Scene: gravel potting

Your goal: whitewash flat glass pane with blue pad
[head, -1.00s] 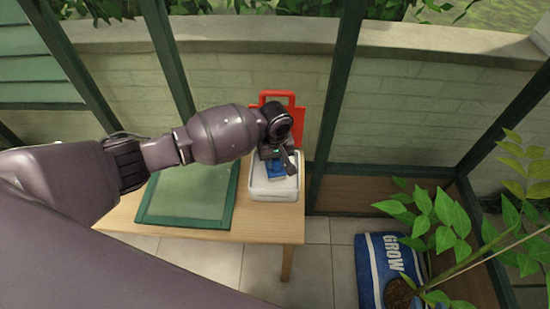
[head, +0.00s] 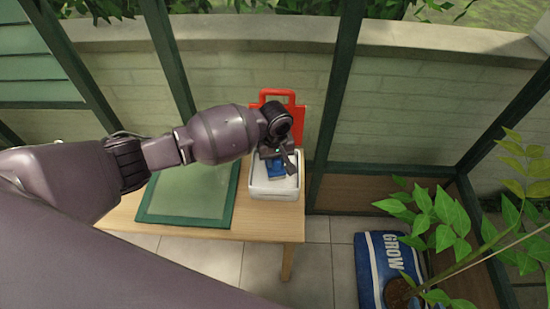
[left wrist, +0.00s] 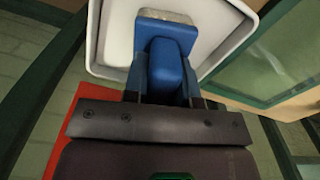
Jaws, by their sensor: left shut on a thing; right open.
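The flat glass pane (head: 190,188) lies in a dark green frame on the wooden table, left of a white tray (head: 259,194). The blue pad (head: 277,169) is over the tray. In the left wrist view the blue pad (left wrist: 168,68) has a pale grey face at its far end, against the white inside of the tray (left wrist: 118,40). My left gripper (head: 277,156) is shut on the blue pad. Whether the pad touches the whitewash in the tray cannot be told. My right gripper is not in view.
A red board with a handle (head: 291,108) stands behind the tray. The wooden table (head: 266,224) has bare room at its front. A blue GROW bag (head: 377,262) and a leafy plant (head: 440,225) are at the right. Green posts and a brick wall stand behind.

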